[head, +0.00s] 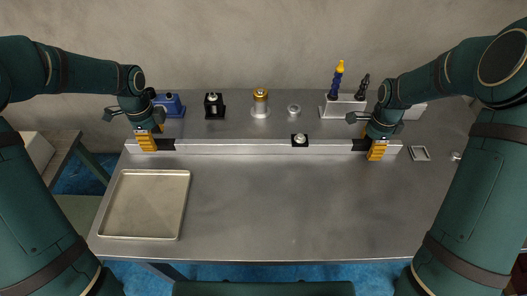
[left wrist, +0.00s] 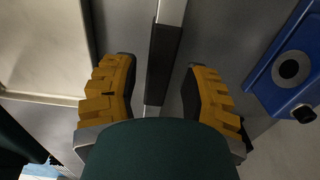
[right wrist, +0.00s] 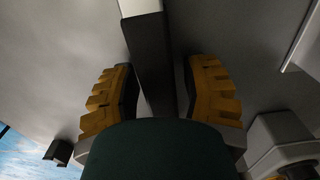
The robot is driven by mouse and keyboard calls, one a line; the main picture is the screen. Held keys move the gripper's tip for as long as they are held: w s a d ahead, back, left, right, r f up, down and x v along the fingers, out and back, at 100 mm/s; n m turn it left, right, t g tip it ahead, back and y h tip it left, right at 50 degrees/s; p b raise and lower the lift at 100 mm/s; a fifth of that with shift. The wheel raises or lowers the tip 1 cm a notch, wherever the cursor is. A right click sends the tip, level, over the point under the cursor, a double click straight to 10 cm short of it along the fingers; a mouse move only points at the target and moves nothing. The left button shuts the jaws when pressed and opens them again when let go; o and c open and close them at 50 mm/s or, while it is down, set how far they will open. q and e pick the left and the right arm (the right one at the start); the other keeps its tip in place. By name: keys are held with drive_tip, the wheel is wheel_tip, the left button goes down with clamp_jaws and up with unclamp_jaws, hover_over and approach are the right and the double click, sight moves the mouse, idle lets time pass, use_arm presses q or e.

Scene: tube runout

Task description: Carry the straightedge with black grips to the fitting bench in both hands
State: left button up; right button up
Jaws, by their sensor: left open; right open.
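The straightedge (head: 235,147) is a long pale bar lying across the back half of the metal table, with a black grip near each end. My left gripper (head: 147,142) is open at its left end; in the left wrist view the open fingers (left wrist: 158,92) stand either side of the left black grip (left wrist: 162,60), with gaps on both sides. My right gripper (head: 376,149) is open at its right end; in the right wrist view the fingers (right wrist: 165,92) stand either side of the right black grip (right wrist: 150,60), apart from it.
A shallow tray (head: 143,205) lies at front left. Behind the bar stand a blue block (head: 170,105), a black device (head: 214,106), a gold-topped cylinder (head: 260,103), a small ring (head: 294,110) and a white holder (head: 343,106) with tools. The front middle is clear.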

use_arm(q)
wheel_tip(320, 180, up, 8)
drive_tip(key=shift+f, duration=0.25)
use_arm(e)
drive_tip(key=shift+r, duration=0.15)
use_arm(q)
drive_tip(key=shift+r, duration=0.4)
use_arm(e)
wheel_tip(320, 180, up, 12)
idle(0.3)
